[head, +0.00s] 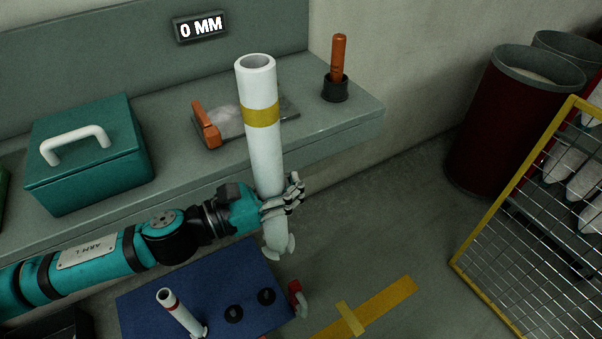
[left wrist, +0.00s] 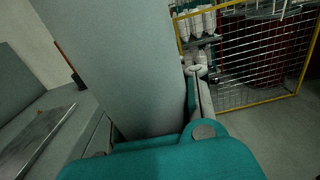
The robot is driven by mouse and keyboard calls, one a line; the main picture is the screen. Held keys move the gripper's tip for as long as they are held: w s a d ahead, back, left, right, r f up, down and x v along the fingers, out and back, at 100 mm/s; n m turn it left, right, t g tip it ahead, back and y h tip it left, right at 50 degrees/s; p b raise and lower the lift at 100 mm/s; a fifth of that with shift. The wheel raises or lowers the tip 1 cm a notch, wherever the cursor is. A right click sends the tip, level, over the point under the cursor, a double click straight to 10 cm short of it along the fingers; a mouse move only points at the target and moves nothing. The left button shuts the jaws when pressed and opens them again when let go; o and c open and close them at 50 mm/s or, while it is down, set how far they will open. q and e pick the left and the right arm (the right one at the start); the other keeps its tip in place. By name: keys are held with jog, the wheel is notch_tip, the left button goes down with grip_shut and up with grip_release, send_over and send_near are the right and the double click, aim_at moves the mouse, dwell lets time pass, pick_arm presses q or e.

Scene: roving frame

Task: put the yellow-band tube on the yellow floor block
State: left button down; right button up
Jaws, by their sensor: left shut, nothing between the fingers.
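The yellow-band tube (head: 265,155) is a tall white pipe, open at the top, with a yellow band in its upper part. It is nearly upright, slightly tilted in the picture, and its curved white foot shows below my gripper. My left gripper (head: 290,195) is at the tube's lower part, its fingers shut with nothing between them. In the left wrist view the tube (left wrist: 125,60) fills the middle, close beside the fingers (left wrist: 196,72). Yellow floor markings (head: 375,308) with a short crosswise piece lie at bottom right; I cannot tell whether this is the yellow floor block.
A blue board (head: 235,285) below my arm holds a small red-band tube (head: 180,312) and dark round spots. The grey bench (head: 185,180) carries a teal box (head: 90,165) and a plunger-like tool (head: 336,75). A yellow-framed mesh (head: 530,225) stands right.

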jog(key=shift+o, duration=1.2)
jog(key=shift+w, duration=0.1)
jog(key=o, duration=0.4)
jog(key=w+a+r+m+t+y, duration=0.1)
jog(key=w+a+r+m+t, duration=0.1)
jog(key=w+a, duration=0.5)
jog(key=shift+w+a+r+t+y, duration=0.3)
jog(key=shift+w+r+t+y, duration=0.15)
jog(key=shift+w, duration=0.5)
jog(key=n+t+h, duration=0.3)
jog(key=n+t, duration=1.1)
jog(key=n, duration=2.1)
send_near(264, 221)
notch_tip(264, 221, down, 4)
pick_arm(q)
jog(key=f+m+g+h, duration=0.1)
jog(key=m+g, duration=0.1)
jog(key=g, duration=0.1)
jog(key=a+f+m+g+h, duration=0.1)
jog(key=m+g, duration=0.1)
jog(key=s+f+m+g+h, duration=0.1)
jog(key=g, duration=0.2)
jog(key=shift+a+f+m+g, duration=0.15)
jog(key=shift+a+m+g, duration=0.15)
jog(key=shift+m, duration=0.1)
pick_arm(e)
jog(key=w, duration=1.2)
jog(key=shift+w, duration=0.4)
jog(key=shift+c, duration=0.2)
